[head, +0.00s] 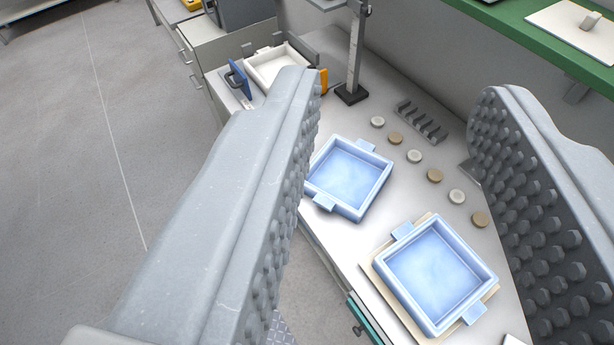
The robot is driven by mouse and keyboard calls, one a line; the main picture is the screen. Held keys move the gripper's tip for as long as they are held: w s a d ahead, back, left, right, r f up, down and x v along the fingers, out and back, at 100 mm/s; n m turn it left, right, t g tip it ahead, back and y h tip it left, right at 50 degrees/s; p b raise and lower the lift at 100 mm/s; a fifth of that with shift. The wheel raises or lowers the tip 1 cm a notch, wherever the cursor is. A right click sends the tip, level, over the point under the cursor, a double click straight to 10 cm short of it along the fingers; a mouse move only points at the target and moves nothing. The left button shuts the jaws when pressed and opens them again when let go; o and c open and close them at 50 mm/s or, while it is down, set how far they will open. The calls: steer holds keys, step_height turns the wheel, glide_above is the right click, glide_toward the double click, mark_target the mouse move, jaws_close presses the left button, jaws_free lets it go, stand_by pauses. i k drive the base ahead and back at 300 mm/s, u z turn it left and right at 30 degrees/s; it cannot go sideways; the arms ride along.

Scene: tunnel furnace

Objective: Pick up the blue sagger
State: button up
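Two blue saggers, square open trays with small side tabs, stand on the light bench. The nearer blue sagger (436,273) sits on a thin beige plate (374,267) at the lower right. The other blue sagger (348,178) sits farther back, directly on the bench top, its left edge partly hidden behind my left finger. Both look empty. My gripper (395,95) is open, with its two studded grey fingers wide apart. The saggers show in the gap between the fingers and beyond them. Neither finger is seen to touch a sagger.
A row of several round discs (414,156) lies right of the saggers, near a grey slotted rack (421,122). An upright stand (354,60) rises behind. A white tray (275,66) is at the back left. A green shelf (530,38) overhangs top right. Open floor (60,170) lies left.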

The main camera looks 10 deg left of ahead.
mark_target(344, 178)
steer(key=z, duration=0.45)
steer(key=k, duration=0.45)
steer(key=u, duration=0.55)
steer(key=i, duration=1.3)
steer(key=u, duration=0.05)
